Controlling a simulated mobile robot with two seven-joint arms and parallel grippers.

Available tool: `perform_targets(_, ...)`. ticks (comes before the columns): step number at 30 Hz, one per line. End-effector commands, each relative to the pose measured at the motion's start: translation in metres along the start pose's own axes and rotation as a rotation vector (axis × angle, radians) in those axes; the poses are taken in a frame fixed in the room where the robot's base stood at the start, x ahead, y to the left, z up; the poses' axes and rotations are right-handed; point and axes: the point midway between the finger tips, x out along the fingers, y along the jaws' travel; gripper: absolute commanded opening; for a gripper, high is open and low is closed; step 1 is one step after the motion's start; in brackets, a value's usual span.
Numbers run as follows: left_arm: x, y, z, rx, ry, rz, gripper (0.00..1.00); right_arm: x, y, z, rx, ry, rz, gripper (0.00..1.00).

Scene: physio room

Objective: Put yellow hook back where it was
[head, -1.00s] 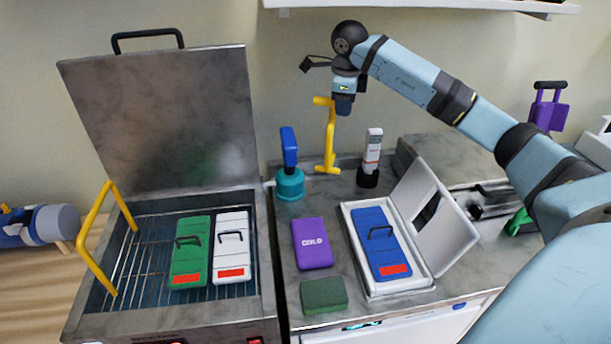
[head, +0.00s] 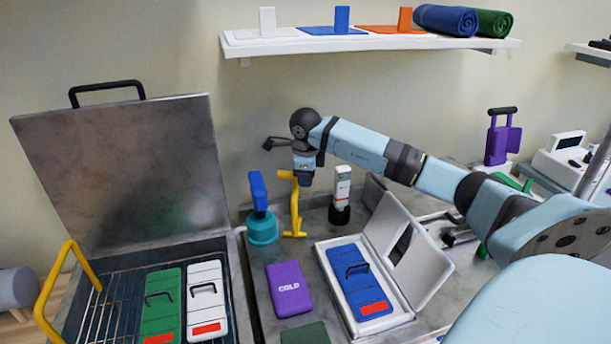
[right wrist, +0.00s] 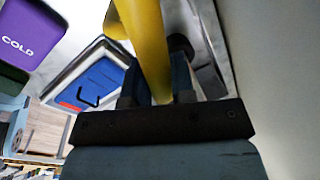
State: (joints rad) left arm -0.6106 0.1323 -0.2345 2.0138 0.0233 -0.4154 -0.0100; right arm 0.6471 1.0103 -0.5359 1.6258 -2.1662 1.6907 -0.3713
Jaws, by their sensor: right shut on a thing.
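The yellow hook (head: 295,208) is upright behind the purple pack, between the teal-based blue tool and the white bottle. Its lower end is close to the grey counter; I cannot tell whether it touches. My right gripper (head: 303,178) is at its upper end, shut on it. In the right wrist view the yellow hook (right wrist: 150,45) runs down between the fingers of my right gripper (right wrist: 158,95). A second yellow bar, a handle (head: 62,285), stands at the open steel heater on the left. My left gripper is not in view.
The blue tool on its teal base (head: 262,227) stands close left, the white bottle (head: 341,195) right. In front are the purple COLD pack (head: 289,289) and an open white case (head: 405,318) with a blue pack (head: 357,280). A raised steel lid (head: 125,180) and a wall shelf (head: 370,43) bound the space.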

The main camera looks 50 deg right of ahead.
Motion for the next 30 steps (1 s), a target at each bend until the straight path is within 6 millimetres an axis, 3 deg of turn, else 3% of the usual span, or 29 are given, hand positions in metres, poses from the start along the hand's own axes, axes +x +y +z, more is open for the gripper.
perform_targets(8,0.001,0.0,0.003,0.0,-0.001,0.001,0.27,0.002,0.0,0.0,0.0,-0.001,-0.001,0.0)
perform_targets(9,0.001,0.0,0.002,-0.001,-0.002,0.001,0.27,0.002,0.0,0.0,0.0,-0.001,0.0,0.28)
perform_targets(12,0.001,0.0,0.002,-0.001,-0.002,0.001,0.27,0.002,0.0,0.0,0.0,-0.001,0.0,0.49)
perform_targets(23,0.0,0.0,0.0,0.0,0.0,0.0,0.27,-0.005,-0.001,0.0,0.0,-0.002,-0.001,0.49)
perform_targets(30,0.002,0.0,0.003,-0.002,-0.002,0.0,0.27,-0.048,-0.002,0.0,0.0,-0.003,-0.004,0.49)
